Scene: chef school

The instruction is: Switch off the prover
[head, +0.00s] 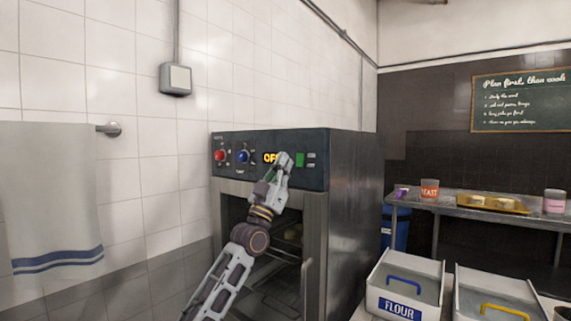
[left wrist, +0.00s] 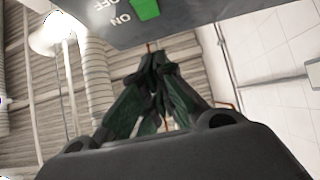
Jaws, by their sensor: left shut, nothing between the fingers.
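The prover (head: 345,200) is a dark metal cabinet with a control panel (head: 237,174) across its top front. The panel has a red knob (head: 220,155), a blue knob (head: 243,156) and an orange display (head: 269,157); I can read "OF", the rest is hidden by my gripper. A green switch (head: 300,159) sits right of the display. It also shows in the left wrist view (left wrist: 145,8), beside upside-down ON and OFF labels. My left gripper (head: 284,161) is shut and empty in front of the panel, just left of the switch. Contact cannot be told.
The prover's front below the panel is open, showing a dim interior. A towel (head: 50,195) hangs at left, and a grey wall box (head: 175,79) is above. A flour bin (head: 403,285) stands at lower right. A metal shelf (head: 470,207) holds a yeast tub (head: 429,189) and a tray.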

